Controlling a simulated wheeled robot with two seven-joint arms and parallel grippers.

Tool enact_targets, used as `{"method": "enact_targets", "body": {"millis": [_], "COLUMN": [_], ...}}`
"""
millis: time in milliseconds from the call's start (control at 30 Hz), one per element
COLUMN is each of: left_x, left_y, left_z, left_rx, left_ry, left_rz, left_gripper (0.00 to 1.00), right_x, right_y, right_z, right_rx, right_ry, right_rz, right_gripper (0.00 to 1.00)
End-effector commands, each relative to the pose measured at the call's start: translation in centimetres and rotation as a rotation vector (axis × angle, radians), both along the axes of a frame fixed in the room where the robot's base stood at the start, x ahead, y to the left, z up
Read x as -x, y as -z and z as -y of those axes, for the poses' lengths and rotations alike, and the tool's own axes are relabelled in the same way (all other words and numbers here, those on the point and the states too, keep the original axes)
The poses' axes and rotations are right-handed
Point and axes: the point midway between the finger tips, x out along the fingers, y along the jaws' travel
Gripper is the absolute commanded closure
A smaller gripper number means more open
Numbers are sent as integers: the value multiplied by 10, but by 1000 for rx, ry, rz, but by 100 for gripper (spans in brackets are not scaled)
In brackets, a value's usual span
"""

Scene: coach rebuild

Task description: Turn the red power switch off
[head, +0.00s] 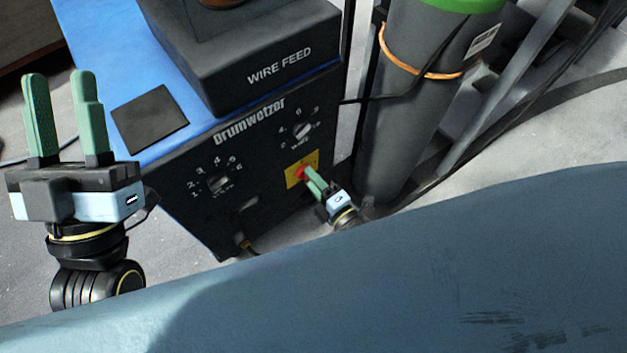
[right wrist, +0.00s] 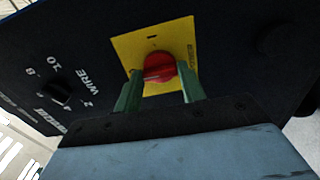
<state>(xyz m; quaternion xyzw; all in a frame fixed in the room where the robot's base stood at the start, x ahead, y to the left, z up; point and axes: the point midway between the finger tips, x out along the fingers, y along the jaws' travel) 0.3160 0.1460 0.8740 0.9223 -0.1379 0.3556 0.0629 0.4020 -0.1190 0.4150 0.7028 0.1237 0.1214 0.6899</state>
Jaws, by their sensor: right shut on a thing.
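The red power switch (head: 301,173) is a round knob on a yellow plate (head: 291,181), low on the right of the dark welder's front panel. In the right wrist view the red switch (right wrist: 159,68) sits between the green fingertips, and its yellow plate (right wrist: 184,36) shows around it. My right gripper (head: 314,178) is at the switch and shut on it; it also shows in the right wrist view (right wrist: 161,88). My left gripper (head: 64,110) points up with its two green fingers apart, empty, left of the welder. The fingers partly cover the switch in the head view.
The welder (head: 235,165) has a wire dial (head: 302,130) above the switch and another dial (head: 218,184) to the left. A grey gas cylinder (head: 410,110) stands close on the right. A large blue-grey surface fills the lower foreground.

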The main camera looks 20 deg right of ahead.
Motion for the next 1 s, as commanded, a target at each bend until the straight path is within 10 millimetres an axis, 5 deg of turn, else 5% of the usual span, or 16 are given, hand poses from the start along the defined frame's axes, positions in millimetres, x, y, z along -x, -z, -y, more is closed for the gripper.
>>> {"method": "enact_targets", "body": {"millis": [567,600,767,1000], "left_x": [1,1,2,2], "left_y": [-1,-1,-2,-3], "left_z": [0,0,0,0], "left_rx": [6,7,7,7], "left_ry": [0,0,0,0], "left_rz": [10,9,10,11], "left_gripper": [64,64,64,64], "right_x": [-1,-1,0,0], "right_y": [-1,-1,-1,0], "right_z": [-1,-1,0,0], "right_rx": [34,34,33,32], "right_ry": [-1,-1,-1,0], "right_rz": [14,14,13,12], "right_gripper": [83,59,38,38]}}
